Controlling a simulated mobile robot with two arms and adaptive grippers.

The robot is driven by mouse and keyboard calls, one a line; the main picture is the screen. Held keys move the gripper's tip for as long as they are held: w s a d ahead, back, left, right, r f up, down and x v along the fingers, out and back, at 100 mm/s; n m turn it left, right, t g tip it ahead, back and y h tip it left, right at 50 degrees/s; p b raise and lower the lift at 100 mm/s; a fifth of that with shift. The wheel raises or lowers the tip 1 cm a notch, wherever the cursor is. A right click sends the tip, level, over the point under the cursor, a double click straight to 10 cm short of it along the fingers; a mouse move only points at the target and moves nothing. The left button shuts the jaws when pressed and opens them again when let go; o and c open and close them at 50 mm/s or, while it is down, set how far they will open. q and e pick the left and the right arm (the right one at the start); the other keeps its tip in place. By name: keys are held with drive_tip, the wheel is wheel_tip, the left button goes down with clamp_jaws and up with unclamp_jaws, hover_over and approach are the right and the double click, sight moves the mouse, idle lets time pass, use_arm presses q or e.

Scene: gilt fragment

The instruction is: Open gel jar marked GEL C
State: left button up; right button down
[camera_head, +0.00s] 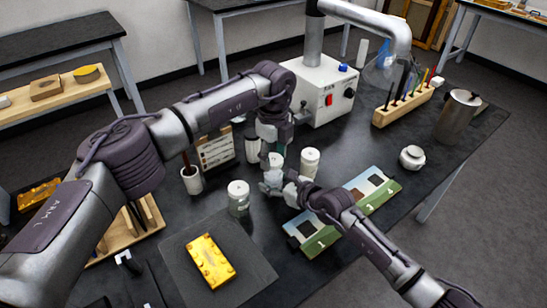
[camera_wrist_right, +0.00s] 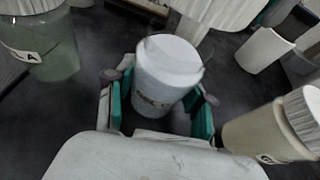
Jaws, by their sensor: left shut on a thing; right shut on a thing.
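The gel jar (camera_wrist_right: 165,85) is upright between the green-padded fingers of my right gripper (camera_wrist_right: 160,105), which is shut on its body. Its label faces the right wrist camera but is blurred; it seems to read GEL C. Its top looks smooth and white, without a ribbed lid. A ribbed white lid (camera_wrist_right: 215,10) shows above and behind it, apart from the jar, apparently in my left gripper. In the head view my left gripper (camera_head: 272,148) is just above the jar (camera_head: 276,159), and my right gripper (camera_head: 277,184) is low beside it. The left fingertips are mostly hidden.
Lidded jar A (camera_head: 238,197) stands left of the held jar, and another lidded jar (camera_head: 310,162) stands right. A gilt piece (camera_head: 210,261) lies on a dark mat at the front. A green-edged board (camera_head: 345,212) lies to the right, near the table edge.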

sight(273, 159)
use_arm(q)
wheel_tip(273, 159, up, 3)
drive_tip(key=shift+r, duration=0.15)
use_arm(e)
drive_tip(key=shift+c, duration=1.7)
unclamp_jaws()
